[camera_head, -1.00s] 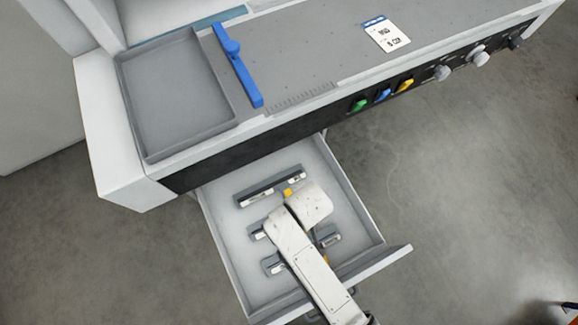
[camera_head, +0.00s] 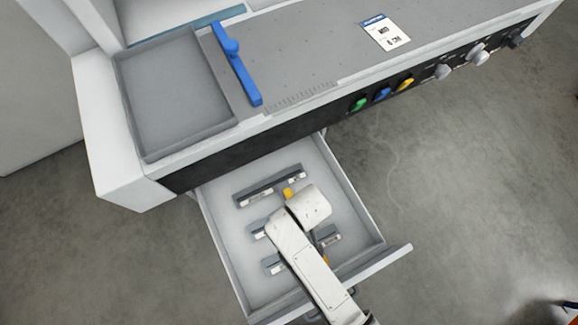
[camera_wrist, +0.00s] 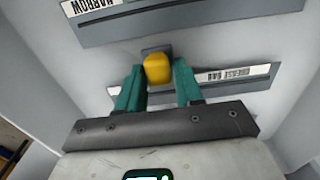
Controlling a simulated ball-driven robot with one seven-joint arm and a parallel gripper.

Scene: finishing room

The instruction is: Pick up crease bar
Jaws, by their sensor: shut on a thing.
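The crease bar (camera_wrist: 232,78) is a grey bar with a white label, lying across the wrist view behind my fingers. A yellow block (camera_wrist: 157,68) stands at its middle. My gripper (camera_wrist: 159,82) has its two teal fingers shut on the crease bar by this block, one on each side. The fingers cover part of the bar. I cannot tell whether the bar is clear of the drawer floor. In the head view my pale arm hides the gripper and much of what lies under it in the open drawer (camera_head: 225,222).
A wider grey bar labelled "narrow" (camera_wrist: 190,18) lies close beyond the fingers. Other labelled bars (camera_head: 273,264) lie in the drawer, whose walls surround them. Above are the bench with a grey tray (camera_head: 175,95), a blue bar (camera_head: 238,65) and a label card (camera_head: 385,33).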

